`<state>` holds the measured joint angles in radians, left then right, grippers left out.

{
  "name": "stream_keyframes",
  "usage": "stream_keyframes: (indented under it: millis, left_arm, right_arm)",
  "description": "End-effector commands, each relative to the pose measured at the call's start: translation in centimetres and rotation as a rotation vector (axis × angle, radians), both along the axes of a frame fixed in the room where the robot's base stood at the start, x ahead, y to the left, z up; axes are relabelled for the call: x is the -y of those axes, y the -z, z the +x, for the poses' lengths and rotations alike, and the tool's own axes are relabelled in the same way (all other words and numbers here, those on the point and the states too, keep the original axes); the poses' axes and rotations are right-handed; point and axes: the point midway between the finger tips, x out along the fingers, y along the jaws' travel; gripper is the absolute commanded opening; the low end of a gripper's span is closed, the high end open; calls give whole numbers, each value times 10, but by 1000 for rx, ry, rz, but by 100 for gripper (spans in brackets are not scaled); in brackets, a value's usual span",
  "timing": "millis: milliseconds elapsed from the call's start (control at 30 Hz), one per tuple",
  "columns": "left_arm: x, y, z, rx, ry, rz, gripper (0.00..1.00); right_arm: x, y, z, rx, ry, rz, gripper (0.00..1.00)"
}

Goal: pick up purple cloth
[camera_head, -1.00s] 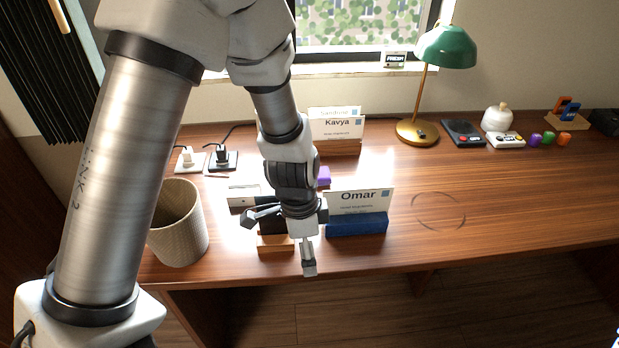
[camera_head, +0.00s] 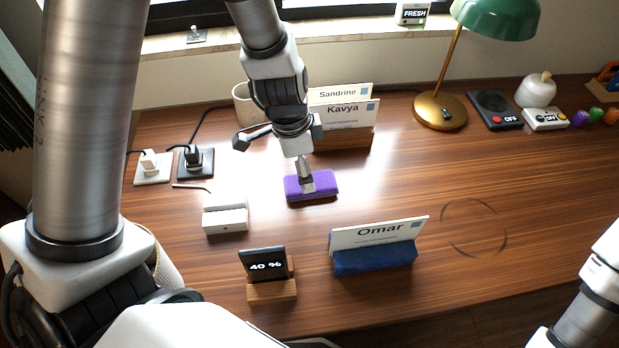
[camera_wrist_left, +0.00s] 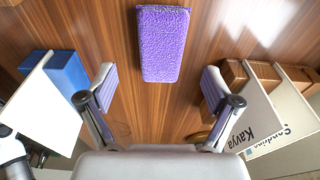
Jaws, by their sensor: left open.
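The purple cloth (camera_head: 325,184) is a folded, thick block lying on the wooden desk. My left gripper (camera_head: 306,185) is above it in the head view, its fingers covering part of the cloth's middle. In the left wrist view the purple cloth (camera_wrist_left: 163,45) lies lengthwise at the top centre. The left gripper's two fingers (camera_wrist_left: 159,82) are spread apart there, with nothing between them but desk and the cloth's near end.
Sandrine and Kavya name cards (camera_head: 343,113) stand just behind the cloth. The Omar card in its blue holder (camera_head: 375,259), a 40 % display (camera_head: 263,264) and a white box (camera_head: 225,214) stand in front. A lamp (camera_head: 440,112) is at the back right. The desk's right middle is clear.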

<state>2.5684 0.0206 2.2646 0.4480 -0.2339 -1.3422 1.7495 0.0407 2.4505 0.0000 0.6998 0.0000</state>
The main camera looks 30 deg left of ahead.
Motion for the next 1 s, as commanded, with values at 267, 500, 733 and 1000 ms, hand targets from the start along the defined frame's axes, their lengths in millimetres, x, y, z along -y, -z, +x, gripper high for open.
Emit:
stream_keyframes:
  millis: [267,500,733,1000]
  left_arm:
    - [10,48,7,-1,-1,-1,90]
    - [10,47,8,1,0,-2,90]
    - [10,47,8,0,0,-1,26]
    - [10,47,8,0,0,-1,25]
  right_arm:
    - [0,28,0,1,-1,0,72]
    - [0,26,1,1,-1,0,72]
    - [0,26,1,1,-1,0,72]
    - [0,26,1,1,-1,0,72]
